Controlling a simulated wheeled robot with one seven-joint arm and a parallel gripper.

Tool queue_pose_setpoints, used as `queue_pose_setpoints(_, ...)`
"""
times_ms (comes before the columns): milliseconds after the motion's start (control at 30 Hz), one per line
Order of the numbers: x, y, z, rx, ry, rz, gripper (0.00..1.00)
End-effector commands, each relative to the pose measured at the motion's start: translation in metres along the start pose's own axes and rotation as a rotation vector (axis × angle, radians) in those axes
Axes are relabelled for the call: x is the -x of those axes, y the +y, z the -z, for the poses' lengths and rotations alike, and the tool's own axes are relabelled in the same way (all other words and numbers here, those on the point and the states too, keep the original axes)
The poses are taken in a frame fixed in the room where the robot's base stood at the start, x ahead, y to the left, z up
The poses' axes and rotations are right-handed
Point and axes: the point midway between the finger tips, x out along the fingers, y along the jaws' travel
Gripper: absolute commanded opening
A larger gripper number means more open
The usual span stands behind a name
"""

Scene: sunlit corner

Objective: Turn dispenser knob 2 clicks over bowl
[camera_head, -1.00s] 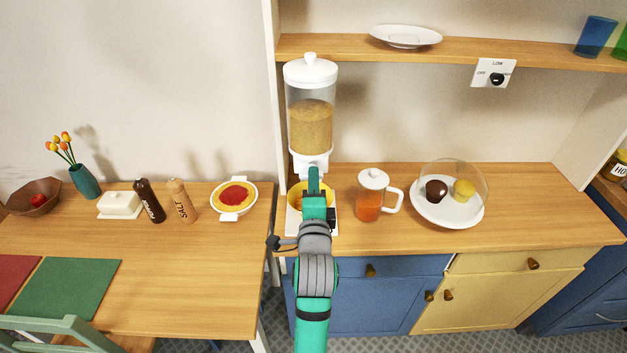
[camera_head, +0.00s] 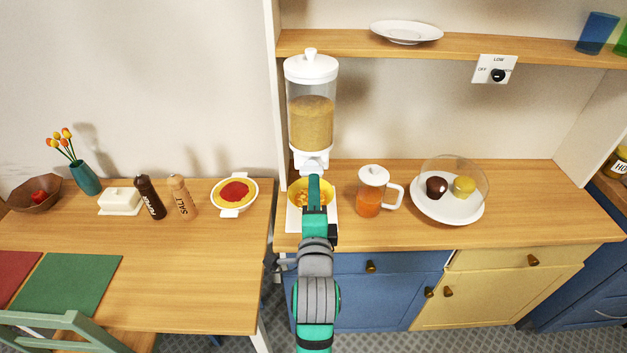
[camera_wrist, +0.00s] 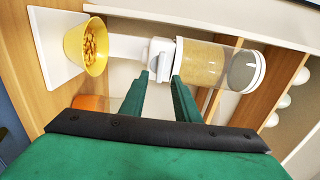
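The dispenser (camera_head: 311,121) stands upright on the counter, with a clear hopper of tan cereal and a white lid. Its white knob (camera_wrist: 159,62) shows in the wrist view, just beyond my fingertips. My gripper (camera_head: 314,180) is in front of the dispenser's lower neck. In the wrist view my gripper (camera_wrist: 160,80) has its two green fingers apart, with a gap between them and nothing held. The yellow bowl (camera_wrist: 72,45) sits on the dispenser's white base under the outlet and holds orange-yellow cereal pieces. In the head view my gripper partly hides the bowl (camera_head: 296,189).
A glass jug (camera_head: 369,198) of amber liquid stands right of the dispenser. Beyond it is a domed plate (camera_head: 430,215) with two cakes. A shelf (camera_head: 450,50) runs above. A table (camera_head: 170,270) on the left carries a pie, shakers and a butter dish.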

Motion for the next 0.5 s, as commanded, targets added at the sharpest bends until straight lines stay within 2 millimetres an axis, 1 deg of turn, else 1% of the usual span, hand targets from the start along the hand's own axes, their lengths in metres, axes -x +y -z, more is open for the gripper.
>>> queue_pose_setpoints(33, 0.01, 0.001, 0.001, 0.002, 0.001, -0.001, 0.29)
queue_pose_setpoints(200, 0.037, 0.001, 0.0, 0.001, 0.0, -0.002, 0.29)
queue_pose_setpoints(333, 0.049, 0.001, 0.0, 0.001, 0.0, -0.001, 0.29)
queue_pose_setpoints(500, 0.055, 0.0, -0.001, -0.001, -0.001, 0.0, 0.29)
